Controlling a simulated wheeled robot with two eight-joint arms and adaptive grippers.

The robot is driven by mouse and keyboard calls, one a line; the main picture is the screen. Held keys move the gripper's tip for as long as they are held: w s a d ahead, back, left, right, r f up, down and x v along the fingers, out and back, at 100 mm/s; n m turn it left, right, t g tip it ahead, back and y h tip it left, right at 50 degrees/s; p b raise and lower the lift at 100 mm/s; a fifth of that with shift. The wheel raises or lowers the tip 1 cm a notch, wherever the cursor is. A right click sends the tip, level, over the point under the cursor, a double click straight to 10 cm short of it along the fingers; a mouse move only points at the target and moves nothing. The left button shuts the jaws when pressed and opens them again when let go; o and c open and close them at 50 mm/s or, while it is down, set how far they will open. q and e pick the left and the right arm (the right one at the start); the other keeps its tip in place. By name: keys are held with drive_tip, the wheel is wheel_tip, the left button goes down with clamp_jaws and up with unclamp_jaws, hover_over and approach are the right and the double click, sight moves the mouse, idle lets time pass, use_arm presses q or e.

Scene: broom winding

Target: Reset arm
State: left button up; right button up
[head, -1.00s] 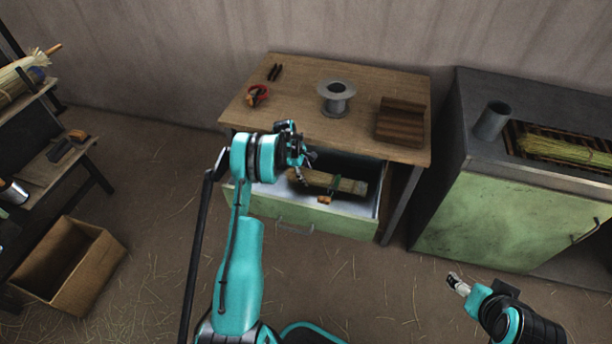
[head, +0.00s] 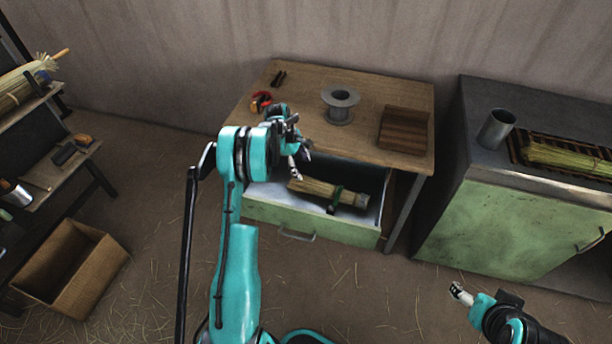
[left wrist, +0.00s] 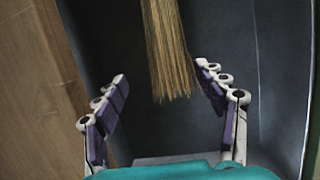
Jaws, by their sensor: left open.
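My left gripper (head: 298,155) is above the open drawer (head: 282,212) of the wooden table, at its left part. A straw bundle (head: 312,187) with a dark green band lies in the drawer, right of the gripper. Its straw end (left wrist: 166,50) shows beyond the fingers in the left wrist view. My right gripper (head: 459,293) is low at the right, over the floor and away from the furniture; its finger opening is too small to read.
On the wooden table (head: 305,82) are a metal spool (head: 340,104), a red-handled tool (head: 261,101) and a brown wooden block (head: 404,130). A green cabinet (head: 500,225) stands right, with a metal cup (head: 495,128). A cardboard box (head: 80,270) is on the floor at left.

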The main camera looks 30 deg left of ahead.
use_arm(q)
drive_tip(key=shift+v, duration=1.2)
drive_tip(key=shift+d+r, duration=0.1)
drive_tip(key=shift+r, duration=0.15)
drive_tip(key=s+d+r+m+t+y, duration=0.1)
drive_tip(key=s+d+r+m, duration=0.3)
drive_tip(key=d+r, duration=0.4)
drive_tip(key=s+d+r+m+t+y, duration=0.1)
drive_tip(key=s+d+r+m, duration=0.4)
drive_tip(key=r, duration=0.5)
drive_tip(key=s+d+m+t, duration=0.1)
drive_tip(key=s+d+m, duration=0.2)
drive_tip(key=s, duration=0.4)
drive_tip(key=s+d+r+m+t, duration=0.1)
drive_tip(key=s+d+m, duration=0.3)
drive_tip(key=s, duration=0.3)
drive_tip(key=s+d+m+t+y, duration=0.1)
drive_tip(key=s+d+m, duration=0.3)
drive_tip(key=s, duration=0.2)
drive_tip(key=shift+s+d+t, duration=0.2)
drive_tip(key=shift+s+t, duration=0.2)
